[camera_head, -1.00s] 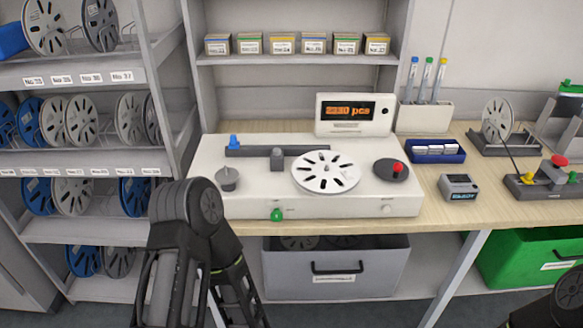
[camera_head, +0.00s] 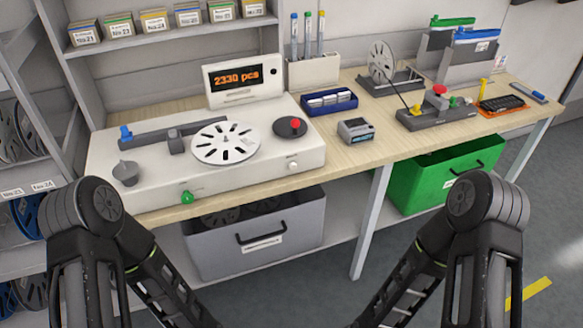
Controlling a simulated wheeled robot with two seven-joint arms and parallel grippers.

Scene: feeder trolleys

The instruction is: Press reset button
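A white counting machine (camera_head: 150,188) stands on the wooden bench in the head view. Its display (camera_head: 240,80) reads "2330 pcs" in orange. On its top are a white slotted reel disc (camera_head: 226,142), a dark round plate with a red knob (camera_head: 295,123), a grey knob (camera_head: 126,174) and a blue-tipped slide (camera_head: 126,133). On its front are a green button (camera_head: 187,198) and a small white button (camera_head: 293,165). No label marks which is the reset button. Both my arms show low in front of the bench, but neither gripper's fingers are in view.
A grey bin (camera_head: 300,215) and a green bin (camera_head: 406,198) sit under the bench. Right of the machine are a blue tray (camera_head: 329,108), a small grey device (camera_head: 356,131) and a reel stand (camera_head: 391,79). Shelves with reels stand at the left.

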